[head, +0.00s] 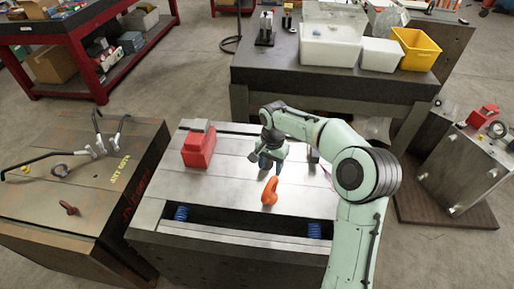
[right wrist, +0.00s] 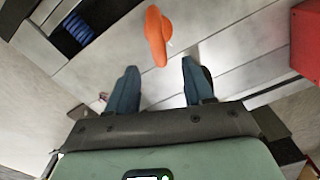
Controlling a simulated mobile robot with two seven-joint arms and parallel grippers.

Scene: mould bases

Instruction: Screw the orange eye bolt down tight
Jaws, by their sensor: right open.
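The orange eye bolt (head: 269,191) stands on the top plate of the middle mould base (head: 225,195), near its front edge. It also shows at the top of the right wrist view (right wrist: 157,38). I cannot see its thread or whether its collar touches the plate. My right gripper (head: 270,166) is just behind the eye bolt in the head view, pointing down. In the right wrist view its two blue fingers (right wrist: 159,68) are apart with nothing between them, and the eye bolt lies beyond the tips. My left gripper is not in view.
A red block (head: 199,150) sits at the back left of the plate; its edge shows in the right wrist view (right wrist: 307,38). A rusty block (head: 40,206) with bent bars stands left. A dark table (head: 290,75) with bins stands behind. The plate's left front is clear.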

